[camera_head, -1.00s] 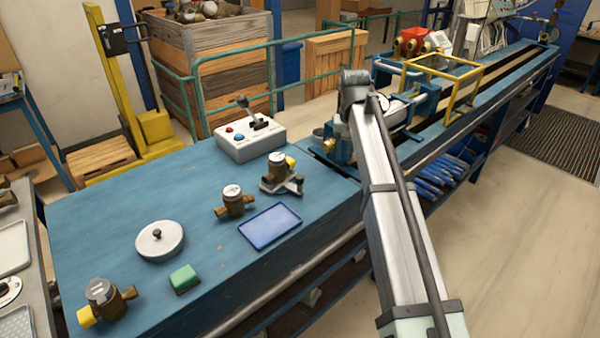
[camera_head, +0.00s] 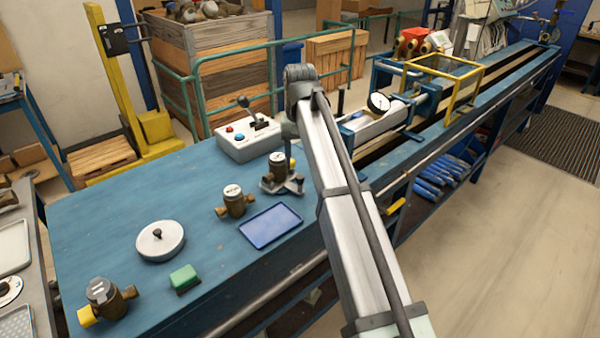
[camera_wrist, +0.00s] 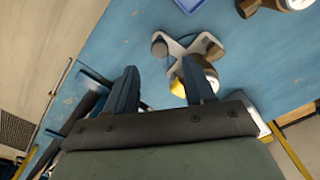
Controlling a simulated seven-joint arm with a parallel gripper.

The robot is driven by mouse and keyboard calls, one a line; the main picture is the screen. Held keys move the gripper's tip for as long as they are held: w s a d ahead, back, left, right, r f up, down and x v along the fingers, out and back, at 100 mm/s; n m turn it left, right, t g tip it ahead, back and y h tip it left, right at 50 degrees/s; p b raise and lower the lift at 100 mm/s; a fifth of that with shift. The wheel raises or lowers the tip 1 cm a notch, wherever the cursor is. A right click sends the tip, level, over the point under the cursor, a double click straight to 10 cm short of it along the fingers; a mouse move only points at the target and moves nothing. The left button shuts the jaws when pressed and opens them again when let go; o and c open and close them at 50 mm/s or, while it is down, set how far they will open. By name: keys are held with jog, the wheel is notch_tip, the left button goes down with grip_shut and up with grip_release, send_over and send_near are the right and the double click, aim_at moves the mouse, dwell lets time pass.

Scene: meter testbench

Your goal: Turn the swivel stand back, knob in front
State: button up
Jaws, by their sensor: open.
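The swivel stand (camera_head: 270,187) is a small grey base with several arms, right of centre on the blue bench. A brass meter (camera_head: 277,170) with a pale dial stands on it. In the wrist view, the stand (camera_wrist: 183,46) shows its dark round knob (camera_wrist: 158,47) at the left end; in the head view that side points right. The meter's yellow cap (camera_wrist: 177,88) shows between my fingers. My gripper (camera_wrist: 162,88) is open and empty, its fingers pointing at the stand. The right finger hides part of the meter; I cannot tell whether it touches.
A blue tray (camera_head: 270,226) lies in front of the stand, and a second brass meter (camera_head: 234,203) stands to its left. A control box (camera_head: 245,143) with buttons and a lever stands behind.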

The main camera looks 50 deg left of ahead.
aim_at(300, 176)
notch_tip(300, 176, down, 7)
jog(key=shift+r, duration=0.15)
jog(key=shift+c, duration=0.4)
grip_shut()
dwell(0.3)
